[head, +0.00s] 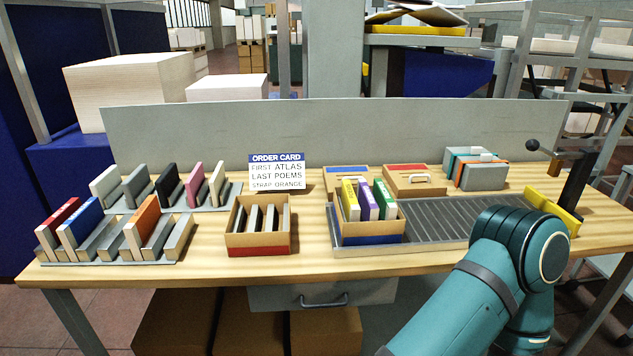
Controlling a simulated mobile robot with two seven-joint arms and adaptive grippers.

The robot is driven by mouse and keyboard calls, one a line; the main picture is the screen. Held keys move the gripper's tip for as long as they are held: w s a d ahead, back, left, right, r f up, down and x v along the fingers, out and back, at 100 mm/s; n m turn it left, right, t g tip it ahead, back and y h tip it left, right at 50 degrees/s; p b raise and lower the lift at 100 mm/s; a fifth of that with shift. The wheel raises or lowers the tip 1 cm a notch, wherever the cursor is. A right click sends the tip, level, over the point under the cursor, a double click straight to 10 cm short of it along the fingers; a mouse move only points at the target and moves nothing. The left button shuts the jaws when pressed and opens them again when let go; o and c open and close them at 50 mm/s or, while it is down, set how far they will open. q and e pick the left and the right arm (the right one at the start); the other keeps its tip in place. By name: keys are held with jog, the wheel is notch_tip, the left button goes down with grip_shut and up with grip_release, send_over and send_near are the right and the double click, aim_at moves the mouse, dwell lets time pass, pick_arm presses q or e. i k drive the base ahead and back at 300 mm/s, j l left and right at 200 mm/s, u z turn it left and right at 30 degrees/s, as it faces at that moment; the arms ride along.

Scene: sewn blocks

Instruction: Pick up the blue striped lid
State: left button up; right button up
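The blue striped lid (347,170) is a tan, flat lid with a blue stripe. It lies at the back of the table, behind a tan box with a blue band (372,239), and its front part is partly hidden by that box and its books. The box holds a yellow, a purple and a green book. A similar lid with a red stripe (409,169) and a pale handle lies to its right. My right arm reaches in from the lower right, but no fingertips show. My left gripper is not in view.
A red-banded box (258,250) with dark slots stands left of centre. Racks of books (110,248) fill the left. An order card (276,171) stands behind. A grey ribbed conveyor (435,226) lies right, with strapped grey blocks (483,176) behind it.

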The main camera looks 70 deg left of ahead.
aim_at(334, 176)
jog(key=u, duration=2.25)
jog(key=i+l+u, duration=0.2)
jog(key=l, duration=0.35)
jog(key=l+u, duration=0.15)
jog(key=l, duration=0.35)
jog(key=j+z, duration=0.35)
jog(key=j, duration=0.35)
jog(key=j+z, duration=0.3)
jog(key=j, duration=0.4)
jog(key=k+j+z, duration=0.1)
jog(key=j+z, duration=0.25)
jog(key=j, duration=0.3)
